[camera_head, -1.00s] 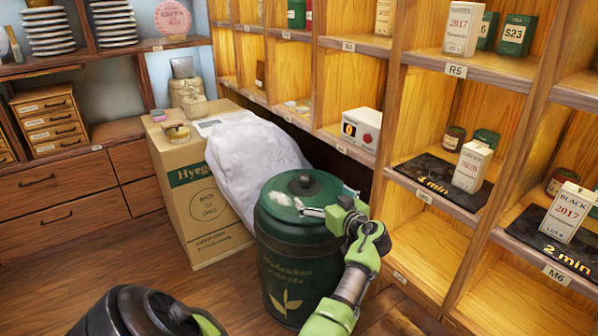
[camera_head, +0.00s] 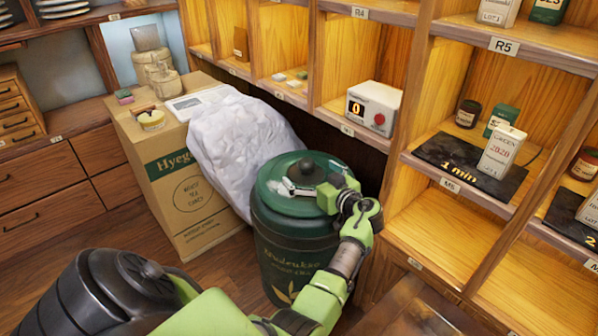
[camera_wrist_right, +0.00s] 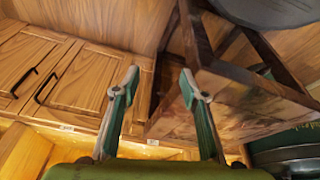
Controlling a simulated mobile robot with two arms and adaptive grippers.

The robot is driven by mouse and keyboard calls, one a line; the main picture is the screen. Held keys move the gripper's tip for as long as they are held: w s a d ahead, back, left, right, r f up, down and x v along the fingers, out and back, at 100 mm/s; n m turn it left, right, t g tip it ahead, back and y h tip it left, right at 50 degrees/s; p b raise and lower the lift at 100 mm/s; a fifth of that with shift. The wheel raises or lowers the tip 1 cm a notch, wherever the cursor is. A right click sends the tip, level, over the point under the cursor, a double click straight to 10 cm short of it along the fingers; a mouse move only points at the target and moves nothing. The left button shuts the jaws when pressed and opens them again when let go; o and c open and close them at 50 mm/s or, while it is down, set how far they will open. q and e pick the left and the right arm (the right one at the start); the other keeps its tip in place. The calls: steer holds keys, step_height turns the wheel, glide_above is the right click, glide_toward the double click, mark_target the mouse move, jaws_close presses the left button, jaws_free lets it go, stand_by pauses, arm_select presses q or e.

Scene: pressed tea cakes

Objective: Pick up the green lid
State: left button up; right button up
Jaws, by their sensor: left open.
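The green lid (camera_head: 272,174) sits level on top of a large dark green tea canister (camera_head: 283,245), in the head view. It has a dark knob (camera_head: 304,166) in its middle. My left gripper (camera_head: 300,189) is over the near side of the lid, open, with its light fingers close to the knob. I cannot tell whether they touch the lid or the knob. My right gripper (camera_wrist_right: 160,88) shows in the right wrist view, open with nothing between its fingers. It is not seen in the head view.
Wooden shelves (camera_head: 455,245) stand close on the right, holding a timer (camera_head: 373,107) and tea boxes. In the right wrist view, wooden furniture (camera_wrist_right: 240,95) is near the right gripper.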

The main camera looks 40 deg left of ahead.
arm_select(q)
steer(key=shift+d, duration=0.15)
steer(key=shift+r, duration=0.1)
steer(key=c, duration=0.4)
steer(key=shift+s, duration=0.1)
jaws_close()
steer(key=shift+r, duration=0.1)
